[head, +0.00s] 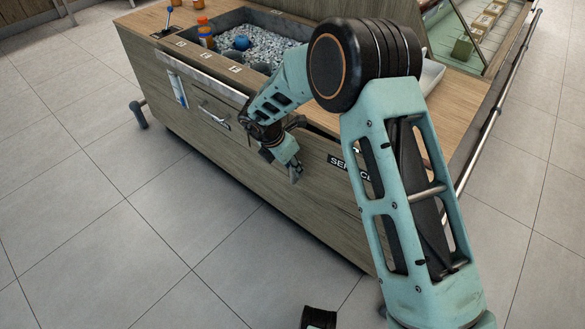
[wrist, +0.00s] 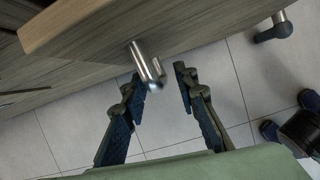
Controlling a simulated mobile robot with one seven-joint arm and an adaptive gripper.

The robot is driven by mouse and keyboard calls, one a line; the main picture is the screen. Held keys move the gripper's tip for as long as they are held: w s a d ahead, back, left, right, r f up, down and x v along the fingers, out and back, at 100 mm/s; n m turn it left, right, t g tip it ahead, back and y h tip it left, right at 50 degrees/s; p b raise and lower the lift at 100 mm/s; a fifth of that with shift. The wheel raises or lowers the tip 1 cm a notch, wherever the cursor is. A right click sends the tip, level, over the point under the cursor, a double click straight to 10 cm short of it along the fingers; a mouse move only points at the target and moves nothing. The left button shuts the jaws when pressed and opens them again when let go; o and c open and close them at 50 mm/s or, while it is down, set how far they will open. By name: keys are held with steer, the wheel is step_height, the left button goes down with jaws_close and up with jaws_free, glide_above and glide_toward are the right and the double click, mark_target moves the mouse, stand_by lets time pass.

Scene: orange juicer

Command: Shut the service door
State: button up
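The wooden counter front carries a dark label (head: 341,164) that starts with "SERVIC"; my arm covers part of it. A metal bar handle (head: 214,118) sits on the front to the left; I cannot tell whether its panel is the service door or stands ajar. My gripper (head: 294,174) is low in front of the counter, right of that handle.
The counter top (head: 145,20) holds a bin of ice (head: 265,47) with bottles and a blue ball. A rail (head: 492,120) runs along the right side. A dark rounded foot (head: 138,112) juts out at the left corner. The tiled floor (head: 90,220) in front is clear.

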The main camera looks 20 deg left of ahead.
mark_target(299, 157)
steer(key=shift+w+f, duration=0.1)
steer(key=shift+f, duration=0.05)
jaws_close()
stand_by(0.4)
steer(key=shift+w+d+p, duration=0.2)
steer(key=shift+w+p, duration=0.25)
steer(key=shift+w, duration=0.55)
steer(key=shift+w+d+p, duration=0.2)
steer(key=shift+w+p, duration=0.25)
steer(key=shift+w, duration=0.55)
jaws_free()
